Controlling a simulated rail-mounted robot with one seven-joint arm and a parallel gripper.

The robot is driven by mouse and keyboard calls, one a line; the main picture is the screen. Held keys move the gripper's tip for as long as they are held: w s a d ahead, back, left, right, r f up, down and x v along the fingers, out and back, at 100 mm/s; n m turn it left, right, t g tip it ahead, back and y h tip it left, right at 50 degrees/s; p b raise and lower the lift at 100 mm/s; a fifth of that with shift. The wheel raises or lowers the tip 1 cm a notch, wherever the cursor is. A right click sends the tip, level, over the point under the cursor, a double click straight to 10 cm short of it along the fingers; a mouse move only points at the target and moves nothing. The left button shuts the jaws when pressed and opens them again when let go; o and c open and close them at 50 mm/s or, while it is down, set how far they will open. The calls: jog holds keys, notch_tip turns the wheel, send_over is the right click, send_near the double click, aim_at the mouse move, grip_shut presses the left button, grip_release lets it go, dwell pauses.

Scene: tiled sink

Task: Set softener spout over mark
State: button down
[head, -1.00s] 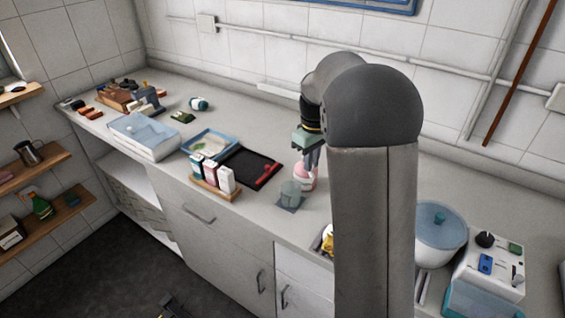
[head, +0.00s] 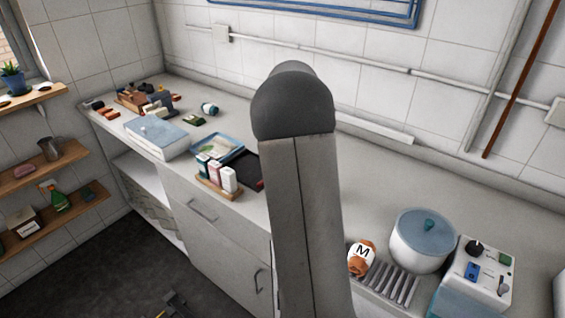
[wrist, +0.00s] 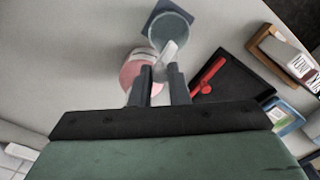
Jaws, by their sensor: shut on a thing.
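In the wrist view my gripper (wrist: 162,76) is shut on the pink and white softener bottle (wrist: 138,72). Its white spout part (wrist: 168,50) shows between and beyond the fingertips and points toward a clear cup (wrist: 172,32). The spout overlaps the cup's near rim in this view; I cannot tell its height above it. The cup stands on a dark blue square (wrist: 157,14). No separate mark can be made out on the cup. In the head view my arm hides the gripper, bottle and cup.
A black tray (wrist: 232,82) with a red-handled thing (wrist: 208,76) lies right of the bottle. A wooden rack of cartons (head: 218,187) stands near the counter's front edge.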

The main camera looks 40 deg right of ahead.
jog(key=shift+w+r, duration=0.1)
dwell(0.4)
jog(key=c, duration=1.4)
grip_release()
notch_tip(320, 180, up, 17)
jog(key=shift+r+b, duration=0.2)
jog(key=shift+b, duration=0.15)
jog(key=s+a+f+n, duration=0.1)
jog(key=s+a+f, duration=0.25)
jog(key=a, duration=0.35)
jog(key=s+a+f+n, duration=0.2)
jog(key=s+a, duration=0.2)
jog(key=a, duration=0.3)
jog(key=s+a+f+n, duration=0.1)
jog(key=s+a+f, duration=0.25)
jog(key=a, duration=0.35)
jog(key=s+a+f+n, duration=0.1)
jog(key=s+a+f, duration=0.1)
jog(key=s+f, duration=0.1)
jog(key=s+a+f+n, duration=0.1)
jog(key=s+a+f, duration=0.2)
jog(key=s, duration=0.3)
jog(key=s+a+f+n, duration=0.1)
jog(key=s+a+f, duration=0.2)
jog(key=s, duration=0.1)
jog(key=shift+s+f+t, duration=0.1)
jog(key=shift+s+t, duration=0.05)
jog(key=shift+t, duration=0.15)
